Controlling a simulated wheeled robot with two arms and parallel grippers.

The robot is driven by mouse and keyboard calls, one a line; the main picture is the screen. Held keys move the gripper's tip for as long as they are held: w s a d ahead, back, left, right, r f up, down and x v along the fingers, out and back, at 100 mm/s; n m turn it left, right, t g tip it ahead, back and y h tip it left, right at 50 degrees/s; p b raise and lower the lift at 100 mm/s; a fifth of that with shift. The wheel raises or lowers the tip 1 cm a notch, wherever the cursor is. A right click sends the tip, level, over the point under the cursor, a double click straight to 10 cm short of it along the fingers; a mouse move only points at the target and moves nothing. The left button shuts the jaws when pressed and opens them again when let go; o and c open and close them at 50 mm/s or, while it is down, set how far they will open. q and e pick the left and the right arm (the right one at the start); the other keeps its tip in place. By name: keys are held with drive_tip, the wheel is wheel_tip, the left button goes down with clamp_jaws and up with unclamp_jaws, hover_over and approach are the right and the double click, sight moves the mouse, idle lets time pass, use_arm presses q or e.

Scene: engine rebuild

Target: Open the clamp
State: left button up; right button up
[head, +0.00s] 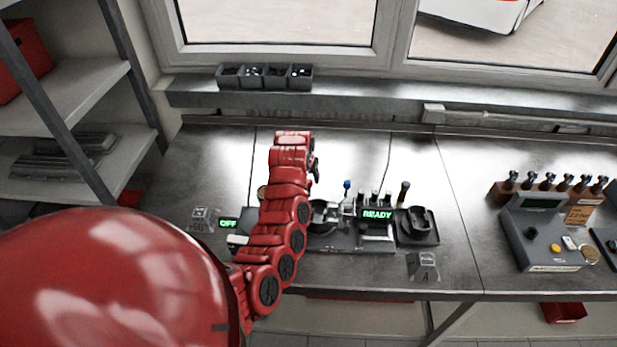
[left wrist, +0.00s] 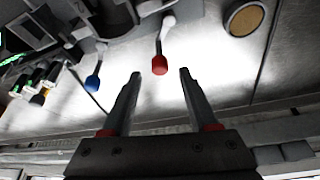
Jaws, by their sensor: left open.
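A red-tipped lever (left wrist: 160,62) and a blue-tipped lever (left wrist: 93,82) stick out from the fixture (left wrist: 25,35) in the left wrist view. My left gripper (left wrist: 158,76) is open and empty. The red tip shows between its fingertips, with gaps to both; I cannot tell the depth. In the head view the blue tip (head: 347,184) stands behind the fixture (head: 350,241) on the bench, and my left arm hides the red one. I cannot tell which part is the clamp. My right gripper is out of view.
The fixture carries a green READY display (head: 377,215); a green OFF display (head: 228,223) is left of my arm. A dark holder (head: 420,226) stands right of the fixture. A grey control box (head: 545,238) sits farther right. Small bins (head: 265,76) line the sill. Bench behind the fixture is mostly clear.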

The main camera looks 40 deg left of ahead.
sight(309, 181)
use_arm(q)
drive_tip(key=shift+x, duration=0.8)
drive_tip(key=shift+p+x, duration=0.45)
drive_tip(key=shift+x, duration=0.4)
drive_tip(key=shift+c, duration=0.2)
clamp_jaws()
